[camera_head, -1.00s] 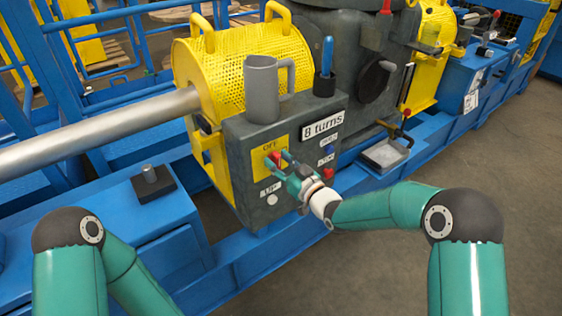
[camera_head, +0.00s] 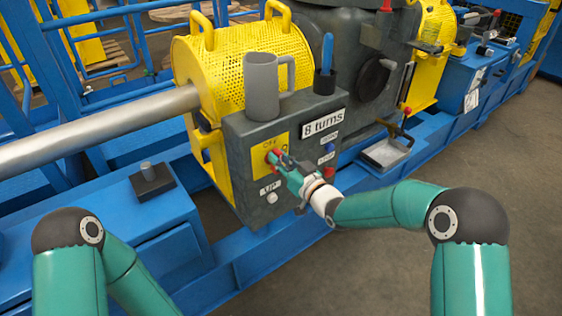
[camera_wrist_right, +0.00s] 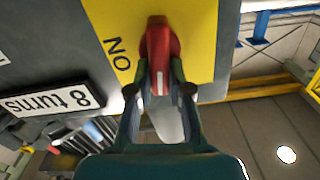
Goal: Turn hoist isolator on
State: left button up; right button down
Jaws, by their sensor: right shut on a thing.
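The hoist isolator is a red handle (camera_head: 273,156) on a yellow plate (camera_head: 283,137) on the front of a dark grey control box. My right gripper (camera_head: 278,160) is at this handle with its fingers shut on it. In the right wrist view, the red handle (camera_wrist_right: 158,50) sits between the two fingertips (camera_wrist_right: 160,90), and the word ON shows on the yellow plate (camera_wrist_right: 100,25) beside it. Part of the handle is hidden by the fingers. My left arm shows at the lower left of the head view, but its gripper is out of view.
A grey mug (camera_head: 262,88) and a dark cup with a blue-handled tool (camera_head: 325,75) stand on the box. An "8 turns" sign (camera_head: 323,122) and several small buttons are beside the plate. A blue frame beam (camera_head: 260,260) runs below.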

jog(key=m, duration=0.1)
jog(key=m+b, duration=0.1)
jog(key=m, duration=0.1)
jog(key=shift+w+d+m, duration=0.25)
jog(key=shift+d+m, duration=0.05)
jog(key=shift+d, duration=0.05)
jog(key=m, duration=0.4)
jog(key=f+m, duration=0.1)
jog(key=m, duration=0.3)
jog(key=d+m, duration=0.1)
jog(key=m, duration=0.3)
jog(key=shift+w+f+m, duration=0.2)
jog(key=shift+w+m, duration=0.15)
jog(key=shift+m, duration=0.05)
jog(key=c, duration=1.1)
grip_release()
jog(key=shift+f, duration=0.15)
jog(key=shift+a, duration=0.15)
